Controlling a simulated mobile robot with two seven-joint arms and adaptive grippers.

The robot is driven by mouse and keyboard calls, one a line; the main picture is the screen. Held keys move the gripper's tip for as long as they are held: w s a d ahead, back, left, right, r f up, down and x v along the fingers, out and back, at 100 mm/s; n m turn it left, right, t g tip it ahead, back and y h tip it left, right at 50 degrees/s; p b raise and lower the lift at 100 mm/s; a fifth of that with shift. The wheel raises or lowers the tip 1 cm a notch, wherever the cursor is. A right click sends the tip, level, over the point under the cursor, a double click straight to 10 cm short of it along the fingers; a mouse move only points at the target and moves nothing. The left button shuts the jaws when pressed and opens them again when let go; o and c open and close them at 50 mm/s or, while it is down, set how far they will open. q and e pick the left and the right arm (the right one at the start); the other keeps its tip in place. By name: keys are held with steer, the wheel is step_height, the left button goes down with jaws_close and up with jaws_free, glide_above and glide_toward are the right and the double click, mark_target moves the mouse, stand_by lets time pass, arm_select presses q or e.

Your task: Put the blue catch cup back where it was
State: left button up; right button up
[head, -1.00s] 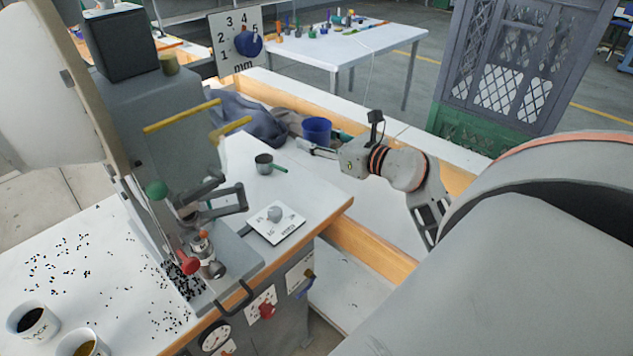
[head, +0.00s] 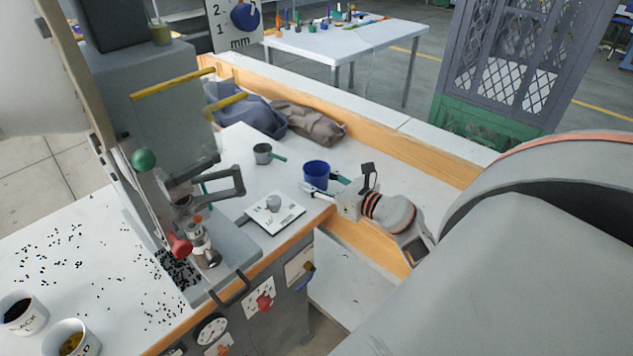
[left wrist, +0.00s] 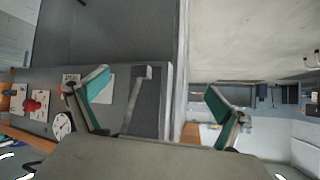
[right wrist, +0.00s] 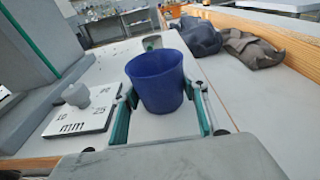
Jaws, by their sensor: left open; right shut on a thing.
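In the right wrist view the cup (right wrist: 156,82) sits between the two teal-padded fingers. My right gripper (head: 326,188) is shut on it. I cannot tell whether its base touches the bench. The eyelet press (head: 195,235) stands left of the cup, with black eyelets scattered beside it. My left gripper (left wrist: 160,95) is open and empty in the left wrist view, in front of a grey panel.
A white plate with a grey knob (head: 274,207) lies left of the cup. Crumpled cloths (head: 310,122) lie behind, along the wooden ledge (head: 400,140). Two labelled white cups (head: 68,340) stand at front left.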

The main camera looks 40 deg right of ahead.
steer(key=shift+f, duration=0.1)
steer(key=shift+f, duration=0.2)
steer(key=o, duration=1)
steer(key=shift+r, duration=0.1)
steer(key=shift+r, duration=0.2)
steer(key=s+d+r+b, duration=0.1)
steer(key=s, duration=1.1)
steer(key=shift+r, duration=0.35)
